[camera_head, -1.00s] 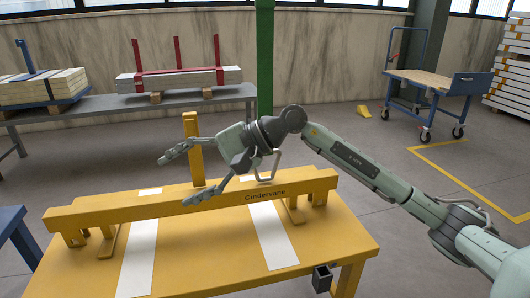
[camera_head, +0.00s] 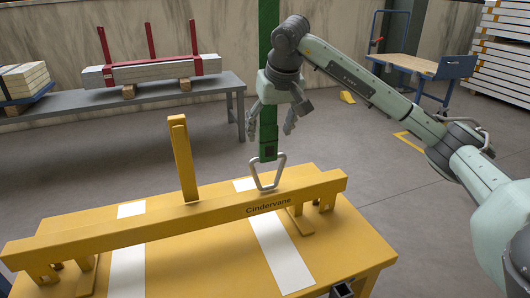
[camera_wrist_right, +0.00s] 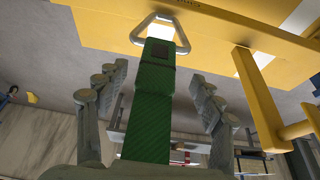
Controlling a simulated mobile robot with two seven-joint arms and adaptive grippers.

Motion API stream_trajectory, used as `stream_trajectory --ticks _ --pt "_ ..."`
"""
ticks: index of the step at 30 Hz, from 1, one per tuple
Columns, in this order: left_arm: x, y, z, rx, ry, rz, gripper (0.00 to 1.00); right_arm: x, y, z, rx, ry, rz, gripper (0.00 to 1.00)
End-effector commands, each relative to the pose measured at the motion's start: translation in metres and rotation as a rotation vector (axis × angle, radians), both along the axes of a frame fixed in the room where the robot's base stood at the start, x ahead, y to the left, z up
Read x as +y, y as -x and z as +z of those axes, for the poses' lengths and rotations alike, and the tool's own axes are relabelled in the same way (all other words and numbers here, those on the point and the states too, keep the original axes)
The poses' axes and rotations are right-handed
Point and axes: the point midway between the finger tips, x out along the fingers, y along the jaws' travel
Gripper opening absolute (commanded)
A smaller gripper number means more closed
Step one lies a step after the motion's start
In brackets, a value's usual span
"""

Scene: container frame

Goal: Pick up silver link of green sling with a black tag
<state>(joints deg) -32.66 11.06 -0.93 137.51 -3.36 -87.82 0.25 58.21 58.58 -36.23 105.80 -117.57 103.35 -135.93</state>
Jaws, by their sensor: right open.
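The green sling (camera_head: 268,20) hangs straight down from above, with a dark patch near its lower end that may be the black tag. The silver link (camera_head: 281,170), a rounded triangle, hangs from that end at the top edge of the yellow beam (camera_head: 190,217). I cannot tell whether link and beam touch. My right gripper (camera_head: 270,134) is open and points down, its fingers either side of the sling above the link. In the right wrist view the sling (camera_wrist_right: 149,115) runs between the fingers to the link (camera_wrist_right: 139,29), beyond the fingertips. My left gripper is not in view.
The beam lies on a yellow table (camera_head: 340,245) with white strips. A yellow post (camera_head: 183,160) stands left of the sling. A grey bench (camera_head: 180,95) with red-framed boards is behind. A blue cart (camera_head: 420,64) stands far right.

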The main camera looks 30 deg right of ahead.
Motion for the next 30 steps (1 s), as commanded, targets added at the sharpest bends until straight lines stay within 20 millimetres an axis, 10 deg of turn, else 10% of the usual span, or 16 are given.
stream_trajectory --ticks 20,30 --pt "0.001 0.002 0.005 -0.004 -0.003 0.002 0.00 -0.008 -0.021 -0.051 -0.001 -0.002 0.001 0.67" --pt "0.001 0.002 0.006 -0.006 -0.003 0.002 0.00 -0.008 -0.021 -0.051 -0.001 -0.002 0.000 0.25"
